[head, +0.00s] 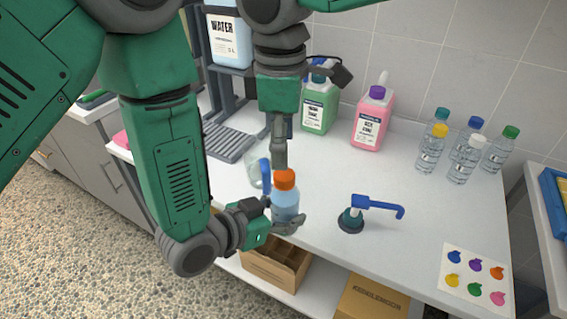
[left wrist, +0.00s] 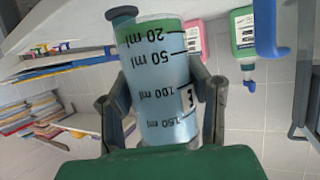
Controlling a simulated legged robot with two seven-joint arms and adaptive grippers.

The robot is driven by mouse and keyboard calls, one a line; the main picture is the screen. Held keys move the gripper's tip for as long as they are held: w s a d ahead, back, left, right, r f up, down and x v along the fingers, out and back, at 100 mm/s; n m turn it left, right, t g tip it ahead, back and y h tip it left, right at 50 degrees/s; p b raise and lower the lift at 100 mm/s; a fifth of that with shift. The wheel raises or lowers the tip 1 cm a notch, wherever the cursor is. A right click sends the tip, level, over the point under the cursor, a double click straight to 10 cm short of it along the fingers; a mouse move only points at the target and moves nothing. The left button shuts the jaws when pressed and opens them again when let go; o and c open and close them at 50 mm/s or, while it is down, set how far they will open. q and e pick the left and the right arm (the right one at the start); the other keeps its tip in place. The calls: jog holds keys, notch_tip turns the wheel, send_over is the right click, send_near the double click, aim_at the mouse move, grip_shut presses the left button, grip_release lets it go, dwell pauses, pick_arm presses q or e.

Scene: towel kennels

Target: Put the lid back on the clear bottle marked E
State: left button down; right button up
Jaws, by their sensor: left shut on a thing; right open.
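The clear bottle marked E (head: 285,207) holds blue liquid and stands upright in my left gripper (head: 287,226), which is shut on it. In the left wrist view the bottle (left wrist: 158,80) appears upside down, with ml marks and part of an E label, between the two fingers. An orange lid (head: 285,179) is at the bottle's mouth in the head view; I cannot tell whether it is fully seated. My right gripper (head: 280,160) is open and points down directly above the lid, at or very near its top. The lid is hidden in the left wrist view.
A blue pump head (head: 377,206) stands on the table to the right. A clear vessel with a blue handle (head: 265,176) is close left of the bottle.

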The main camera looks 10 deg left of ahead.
notch_tip(320, 180, up, 6)
jog(key=shift+f, duration=0.25)
dwell(0.5)
